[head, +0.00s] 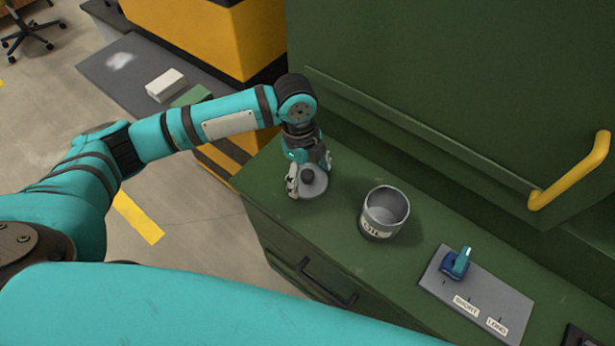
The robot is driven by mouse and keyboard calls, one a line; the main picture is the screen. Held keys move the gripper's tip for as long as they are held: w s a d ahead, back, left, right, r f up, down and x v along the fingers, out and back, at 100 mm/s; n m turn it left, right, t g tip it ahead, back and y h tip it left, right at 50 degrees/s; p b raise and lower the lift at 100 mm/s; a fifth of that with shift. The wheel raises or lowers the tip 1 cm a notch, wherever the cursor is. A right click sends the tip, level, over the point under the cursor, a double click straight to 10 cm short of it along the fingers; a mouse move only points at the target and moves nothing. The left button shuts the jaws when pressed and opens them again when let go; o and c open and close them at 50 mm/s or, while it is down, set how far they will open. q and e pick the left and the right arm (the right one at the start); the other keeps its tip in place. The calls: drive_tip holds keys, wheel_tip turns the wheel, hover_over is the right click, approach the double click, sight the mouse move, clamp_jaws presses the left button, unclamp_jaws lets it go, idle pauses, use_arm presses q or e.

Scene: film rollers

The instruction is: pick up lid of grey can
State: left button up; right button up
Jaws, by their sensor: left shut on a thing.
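The grey can (385,212) stands upright and open on the green cabinet top, with a pale label on its front. Its round grey lid (313,186) is at the left end of the cabinet top, apart from the can, with a dark knob in its middle. My left gripper (308,178) points down and is shut on the lid's knob. I cannot tell whether the lid touches the surface. My right gripper is not in view.
Right of the can is a grey panel (430,283) with a blue lever (456,262) and labels SHORT and LONG. A yellow handle (570,172) sticks out from the green machine (450,80) behind. A dark drawer handle (326,283) is on the cabinet front. A white block (166,86) lies at the back left.

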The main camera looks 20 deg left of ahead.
use_arm(q)
drive_tip(key=shift+c, duration=0.7)
drive_tip(key=shift+r, duration=0.1)
